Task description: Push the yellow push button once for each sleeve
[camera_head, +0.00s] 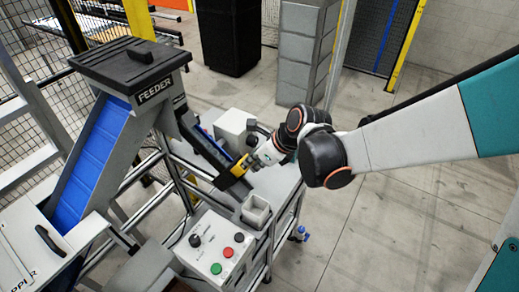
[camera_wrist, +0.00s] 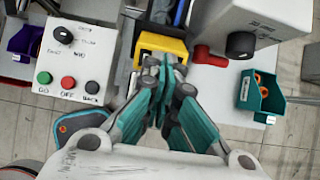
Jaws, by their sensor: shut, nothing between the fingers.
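A yellow block-like part (camera_wrist: 160,45) sits at the end of the dark feeder chute; it also shows in the head view (camera_head: 236,170). I cannot make out a separate button face on it. My gripper (camera_wrist: 164,66) is shut and empty, with its teal fingertips overlapping the front of the yellow part; I cannot tell whether they touch. In the head view my gripper (camera_head: 258,161) is close to the yellow part, from the right. Small orange pieces (camera_wrist: 262,88), possibly sleeves, lie in a teal bin (camera_wrist: 247,92) at the right.
A control box (camera_wrist: 73,62) with a black knob and green, red and black buttons stands at left. A grey box with a black knob (camera_wrist: 240,45) and a red cylinder (camera_wrist: 207,57) are at right. The feeder (camera_head: 130,65) rises behind. A purple bin (camera_wrist: 24,42) is at far left.

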